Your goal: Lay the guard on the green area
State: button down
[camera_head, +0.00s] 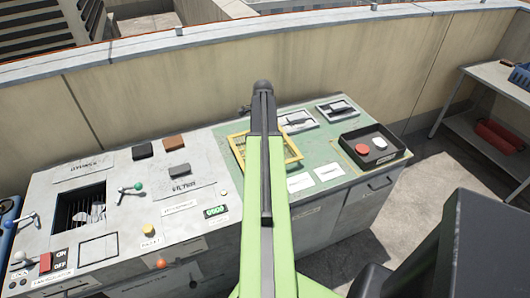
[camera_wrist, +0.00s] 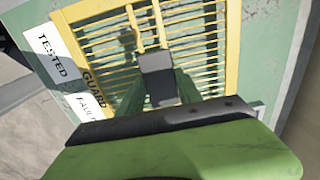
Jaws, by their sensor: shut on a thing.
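The guard (camera_head: 293,147) is a yellow rectangular frame with slats, over the green area (camera_head: 327,146) of the bench top. My arm hides its middle in the head view. In the wrist view the slatted guard (camera_wrist: 232,50) fills the upper middle, with "GUARD" on its near left edge. My gripper (camera_wrist: 158,72) is shut on the guard, near its upright yellow bars. The jaw contact is partly hidden. I cannot tell whether the guard touches the green surface.
White labels "TESTED" (camera_wrist: 52,57) and "FAULTY" lie beside the guard. Left are the vent opening (camera_head: 80,207), levers and switches. A parapet wall (camera_head: 185,95) runs behind.

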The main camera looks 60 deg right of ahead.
jog(key=shift+w+f+b, duration=0.1)
jog(key=shift+f+b, duration=2.1)
jog(key=shift+f, duration=0.1)
jog(key=c, duration=0.8)
grip_release()
jog(key=shift+r, duration=0.1)
jog(key=shift+r, duration=0.1)
notch_tip(320, 180, up, 12)
jog(key=p, duration=1.2)
jog(key=shift+r+p, duration=0.2)
jog(key=shift+p, duration=0.2)
jog(key=shift+f, duration=0.1)
